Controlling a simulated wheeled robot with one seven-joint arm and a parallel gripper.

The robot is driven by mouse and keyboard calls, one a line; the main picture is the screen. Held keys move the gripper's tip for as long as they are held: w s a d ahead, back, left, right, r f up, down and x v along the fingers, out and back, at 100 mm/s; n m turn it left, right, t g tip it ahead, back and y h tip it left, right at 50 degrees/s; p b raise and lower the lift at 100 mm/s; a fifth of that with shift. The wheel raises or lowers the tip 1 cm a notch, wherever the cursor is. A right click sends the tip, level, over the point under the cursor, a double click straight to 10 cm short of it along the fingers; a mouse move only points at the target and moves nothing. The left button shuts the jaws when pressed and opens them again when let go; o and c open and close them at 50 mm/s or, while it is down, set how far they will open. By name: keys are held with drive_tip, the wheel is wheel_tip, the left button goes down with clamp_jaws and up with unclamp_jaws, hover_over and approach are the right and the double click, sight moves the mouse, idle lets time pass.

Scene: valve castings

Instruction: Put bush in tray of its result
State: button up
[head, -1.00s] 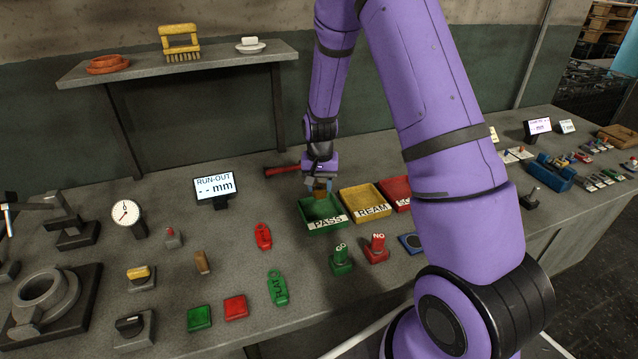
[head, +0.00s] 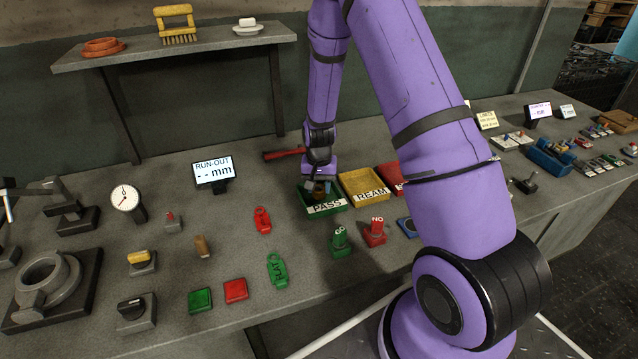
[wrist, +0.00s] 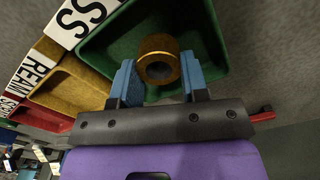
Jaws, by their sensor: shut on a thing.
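The bush (wrist: 158,44) is a short brass-coloured ring with a dark bore. In the wrist view it sits between the two blue fingers of my gripper (wrist: 158,72), which is shut on it. In the head view my gripper (head: 319,187) points down inside the outline of the green PASS tray (head: 341,207), with the bush low in it. The green tray also fills the background of the wrist view (wrist: 105,48). I cannot tell whether the bush touches the tray floor.
The yellow REAM tray (head: 378,181) and a red tray (head: 389,175), partly hidden by my arm, stand to the right. A red-handled tool (head: 284,154) lies behind. Green GO (head: 340,241) and red NO (head: 376,232) gauges stand in front. The RUN-OUT display (head: 213,174) is left.

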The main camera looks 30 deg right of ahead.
drive_tip(key=shift+f, duration=0.2)
idle(0.5)
drive_tip(key=o, duration=1.1)
drive_tip(key=shift+o, duration=0.2)
drive_tip(key=shift+r, duration=0.1)
wheel_tip(320, 180, up, 11)
drive_tip(key=shift+f, duration=0.2)
